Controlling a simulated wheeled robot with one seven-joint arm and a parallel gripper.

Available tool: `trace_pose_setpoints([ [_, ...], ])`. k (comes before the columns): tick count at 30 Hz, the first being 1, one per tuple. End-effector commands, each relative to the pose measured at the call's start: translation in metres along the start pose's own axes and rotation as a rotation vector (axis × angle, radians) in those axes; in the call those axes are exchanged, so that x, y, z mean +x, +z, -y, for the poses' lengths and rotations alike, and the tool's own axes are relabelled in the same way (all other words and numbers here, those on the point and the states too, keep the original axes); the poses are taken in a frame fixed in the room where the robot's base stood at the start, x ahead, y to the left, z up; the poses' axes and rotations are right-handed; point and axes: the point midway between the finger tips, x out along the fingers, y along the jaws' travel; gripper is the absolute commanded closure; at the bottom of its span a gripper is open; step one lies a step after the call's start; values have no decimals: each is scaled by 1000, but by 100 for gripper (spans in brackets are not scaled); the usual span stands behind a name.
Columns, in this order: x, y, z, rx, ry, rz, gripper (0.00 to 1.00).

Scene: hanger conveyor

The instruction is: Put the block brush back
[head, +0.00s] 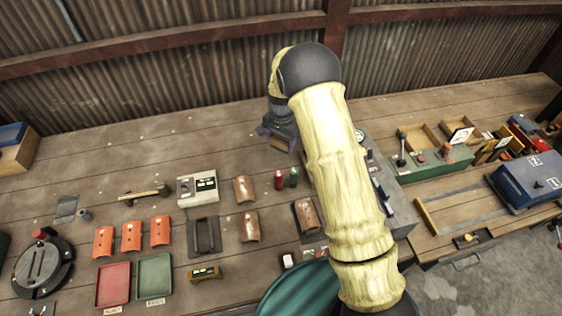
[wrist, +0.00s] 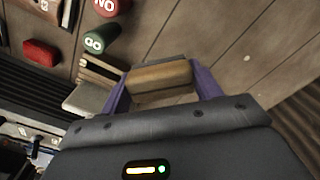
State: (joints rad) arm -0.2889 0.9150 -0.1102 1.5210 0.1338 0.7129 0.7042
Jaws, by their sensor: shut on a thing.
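The block brush (wrist: 160,75) shows in the wrist view as a tan wooden block between my two purple fingers. My gripper (wrist: 163,90) is shut on it, one finger at each end. In the head view my gripper (head: 280,138) points down over the back middle of the bench, and only a small pale part of the brush shows under it. The bristles are hidden, and I cannot tell whether the brush touches the bench. A small slatted wooden piece with a pale block (wrist: 88,98) lies just left of my gripper in the wrist view.
A red NO cylinder (head: 279,180) and a green GO cylinder (head: 293,177) stand in front of my gripper. A grey scale-like device (head: 198,187), curved tiles (head: 244,190), a hammer (head: 145,195) and red and green trays (head: 154,277) lie to the left. The back-left bench is mostly clear.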

Motion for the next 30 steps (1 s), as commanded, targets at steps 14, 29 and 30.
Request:
trace_pose_setpoints([
  [14,24,1,-1,1,3,4,66],
  [29,58,0,0,0,0,0,66],
  [30,59,0,0,0,0,0,66],
])
